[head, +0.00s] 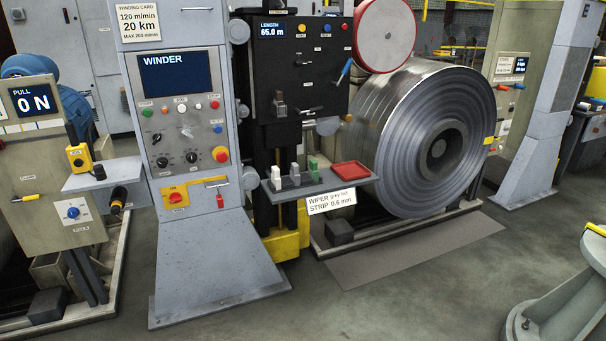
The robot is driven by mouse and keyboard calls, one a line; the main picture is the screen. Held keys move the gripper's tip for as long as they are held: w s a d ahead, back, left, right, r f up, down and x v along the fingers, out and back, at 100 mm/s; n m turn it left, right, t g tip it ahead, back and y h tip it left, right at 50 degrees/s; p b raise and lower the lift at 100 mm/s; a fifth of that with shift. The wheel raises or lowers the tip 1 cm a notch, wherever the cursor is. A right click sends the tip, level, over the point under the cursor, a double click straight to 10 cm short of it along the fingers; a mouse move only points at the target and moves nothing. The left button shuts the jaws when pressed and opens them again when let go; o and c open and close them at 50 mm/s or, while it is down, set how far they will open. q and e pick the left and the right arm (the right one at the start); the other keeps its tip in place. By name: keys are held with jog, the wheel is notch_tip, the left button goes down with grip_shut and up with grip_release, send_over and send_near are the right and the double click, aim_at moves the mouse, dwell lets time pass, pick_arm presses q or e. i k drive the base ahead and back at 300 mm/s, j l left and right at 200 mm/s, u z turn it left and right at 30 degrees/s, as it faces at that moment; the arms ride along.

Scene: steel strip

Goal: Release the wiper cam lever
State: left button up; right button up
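Neither of my grippers is in view. A dark machine head (297,62) stands left of the steel coil (418,140). It carries a blue-handled lever (345,71), tilted with its upper end to the right. Below that, a short black lever (310,110) points roughly sideways. I cannot tell from labels which one is the wiper cam lever. A small dark grey block (280,104) sits on the machine's front, left of the black lever. A shelf (325,184) below holds white (276,176), grey (295,173) and green (313,168) pieces and a red tray (350,174).
The winder panel (188,110) stands left of the machine. A card (331,201) on the shelf's front mentions the wiper and 0.6 mm strip. A display (284,31) reads length 65.0 m. A pale metal structure (565,300) stands at lower right. Open floor (380,305) lies in front.

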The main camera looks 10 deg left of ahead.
aim_at(318, 109)
jog(key=i+l, duration=0.3)
jog(key=i, duration=0.2)
jog(key=i+l, duration=0.3)
jog(key=i, duration=0.2)
jog(key=i+l, duration=0.3)
jog(key=i, duration=0.25)
jog(key=i+l, duration=0.3)
jog(key=i, duration=0.2)
jog(key=i+l, duration=0.3)
jog(key=i, duration=0.2)
jog(key=z, duration=0.05)
